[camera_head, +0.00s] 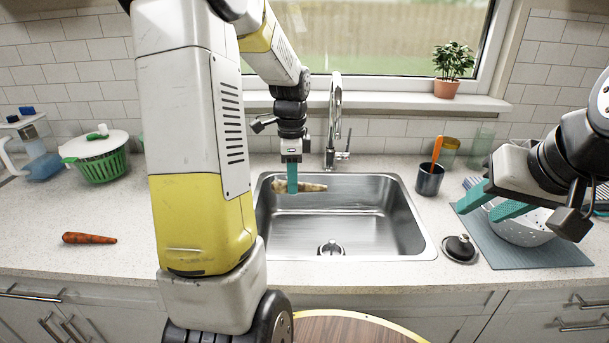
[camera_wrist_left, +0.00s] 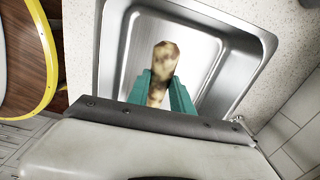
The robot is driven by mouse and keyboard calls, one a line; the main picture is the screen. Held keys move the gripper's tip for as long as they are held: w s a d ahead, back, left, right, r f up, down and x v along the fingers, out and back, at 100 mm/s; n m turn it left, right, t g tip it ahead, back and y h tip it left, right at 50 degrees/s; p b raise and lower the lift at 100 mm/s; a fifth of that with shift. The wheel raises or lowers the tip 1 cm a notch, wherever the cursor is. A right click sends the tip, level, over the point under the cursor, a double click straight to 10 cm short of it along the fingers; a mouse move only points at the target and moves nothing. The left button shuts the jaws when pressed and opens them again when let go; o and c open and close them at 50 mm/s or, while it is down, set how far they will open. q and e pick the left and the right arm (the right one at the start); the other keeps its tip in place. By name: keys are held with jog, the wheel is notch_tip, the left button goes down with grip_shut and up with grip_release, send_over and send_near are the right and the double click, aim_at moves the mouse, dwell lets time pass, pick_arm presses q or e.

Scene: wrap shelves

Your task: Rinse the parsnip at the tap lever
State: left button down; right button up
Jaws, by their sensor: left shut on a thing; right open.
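The parsnip (camera_head: 314,187) is pale with brown patches and is held over the back left part of the steel sink (camera_head: 345,222). My left gripper (camera_head: 292,178) is shut on it, with its teal fingers around it. In the left wrist view the parsnip (camera_wrist_left: 163,66) sticks out from between the left fingers (camera_wrist_left: 164,92), above the sink basin. The tap (camera_head: 335,110) stands behind the sink, right of my left gripper, with its lever (camera_head: 343,154) low on its right side. My right gripper (camera_head: 487,203) is open and empty over the drying mat at the right.
A carrot (camera_head: 89,238) lies on the left counter (camera_head: 40,212) near a green salad spinner (camera_head: 102,165). A dark cup with an orange-handled tool (camera_head: 430,180), a drain plug (camera_head: 459,248) and a white colander (camera_head: 525,229) on a grey mat (camera_head: 500,255) are right of the sink.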

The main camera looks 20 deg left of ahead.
pick_arm(q)
jog(key=w+d+f, duration=0.2)
jog(key=w, duration=0.7)
jog(key=shift+w, duration=0.4)
